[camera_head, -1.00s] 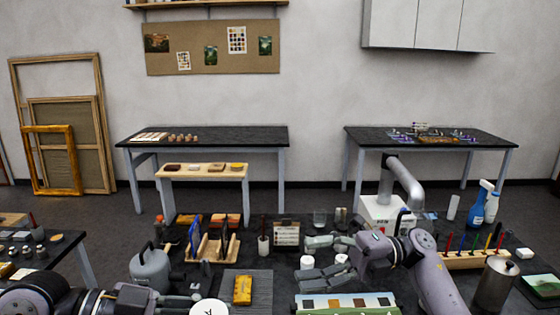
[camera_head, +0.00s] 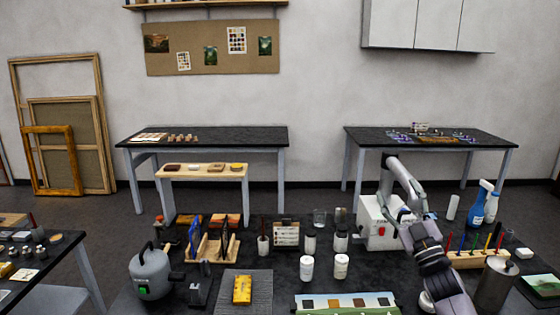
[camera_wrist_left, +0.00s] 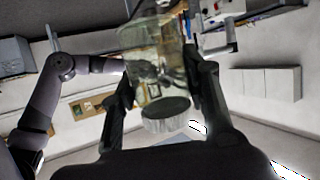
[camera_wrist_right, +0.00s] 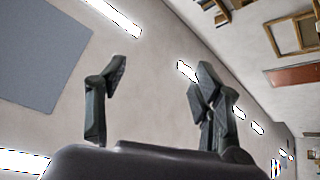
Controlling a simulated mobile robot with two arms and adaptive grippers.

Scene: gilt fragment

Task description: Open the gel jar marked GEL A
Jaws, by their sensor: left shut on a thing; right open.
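My left gripper (camera_wrist_left: 158,88) is shut on a clear glass jar (camera_wrist_left: 152,42), seen in the left wrist view between its two fingers. A round end of the jar with a dark disc faces my camera; I cannot read a label or tell whether a lid is on. The left gripper and this jar are outside the head view. My right gripper (camera_wrist_right: 158,88) is open and empty in the right wrist view, pointing up toward the ceiling. In the head view the right gripper (camera_head: 410,208) is raised at the right, in front of the white machine, apart from any jar.
Two white-lidded jars (camera_head: 306,268) (camera_head: 341,266) stand mid-bench, with other containers behind. A grey kettle-like can (camera_head: 150,272), a wooden rack (camera_head: 212,248) and a yellow piece (camera_head: 242,290) on a dark mat are left. A white machine (camera_head: 378,228), pen rack (camera_head: 478,260) and metal canister (camera_head: 494,286) are right.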

